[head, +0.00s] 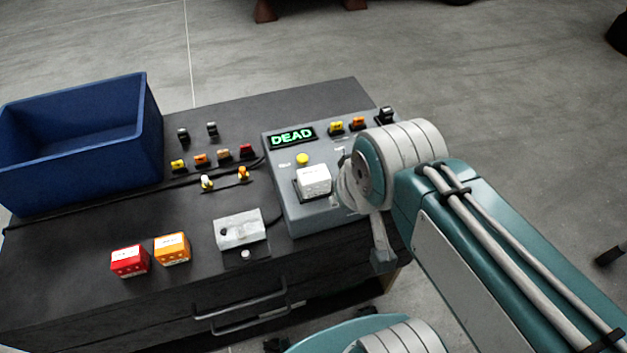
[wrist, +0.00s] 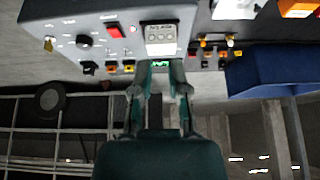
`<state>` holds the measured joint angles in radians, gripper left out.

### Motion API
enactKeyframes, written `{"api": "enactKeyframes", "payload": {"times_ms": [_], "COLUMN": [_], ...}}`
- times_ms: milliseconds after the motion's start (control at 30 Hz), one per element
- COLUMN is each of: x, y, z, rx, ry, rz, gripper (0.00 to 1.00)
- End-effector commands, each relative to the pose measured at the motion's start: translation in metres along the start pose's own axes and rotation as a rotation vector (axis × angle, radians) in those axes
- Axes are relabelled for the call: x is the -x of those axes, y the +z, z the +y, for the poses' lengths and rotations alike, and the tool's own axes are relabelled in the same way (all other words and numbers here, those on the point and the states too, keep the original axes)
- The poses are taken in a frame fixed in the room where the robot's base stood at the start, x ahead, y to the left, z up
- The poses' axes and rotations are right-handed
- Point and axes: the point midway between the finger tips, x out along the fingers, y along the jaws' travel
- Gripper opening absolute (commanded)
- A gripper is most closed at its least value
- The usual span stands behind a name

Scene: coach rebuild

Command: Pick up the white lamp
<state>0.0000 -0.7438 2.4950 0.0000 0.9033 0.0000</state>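No piece is clearly recognizable as the white lamp. A small white round piece (head: 245,254) in front of the pale block (head: 240,230) may be it; I cannot be sure. Two small bulb-like pieces, one yellow and white (head: 207,182) and one orange (head: 243,173), stand upright behind the block. My gripper (wrist: 161,70) shows in the wrist view with its two fingers apart and nothing between them. It points toward the white-labelled box (wrist: 160,38) on the grey panel.
The grey panel (head: 290,211) shows a green DEAD display (head: 292,136). A red box (head: 130,261) and an orange box (head: 172,248) sit front left. A blue bin (head: 80,150) stands at the left. Several small coloured pieces and a black cable lie on the dark cabinet top.

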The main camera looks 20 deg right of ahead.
Motion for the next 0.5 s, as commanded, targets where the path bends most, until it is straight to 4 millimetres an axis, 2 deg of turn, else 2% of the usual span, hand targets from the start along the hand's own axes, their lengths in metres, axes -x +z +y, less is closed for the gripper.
{"api": "enactKeyframes", "payload": {"times_ms": [33,67,100,133,367,500], "x": [-0.001,-0.002,-0.003,-0.004,-0.024,-0.043], "y": [-0.004,-0.007,-0.013,-0.018,-0.062,-0.088], "z": [0.000,0.000,0.000,0.000,0.002,0.002], "rx": [0.000,0.000,0.000,0.000,0.000,0.000], "ry": [0.000,0.000,0.000,0.001,0.001,0.001], "rz": [-0.012,-0.025,-0.046,-0.064,-0.234,-0.337], "gripper": [0.62,0.76,0.94,1.00,1.00,1.00]}}
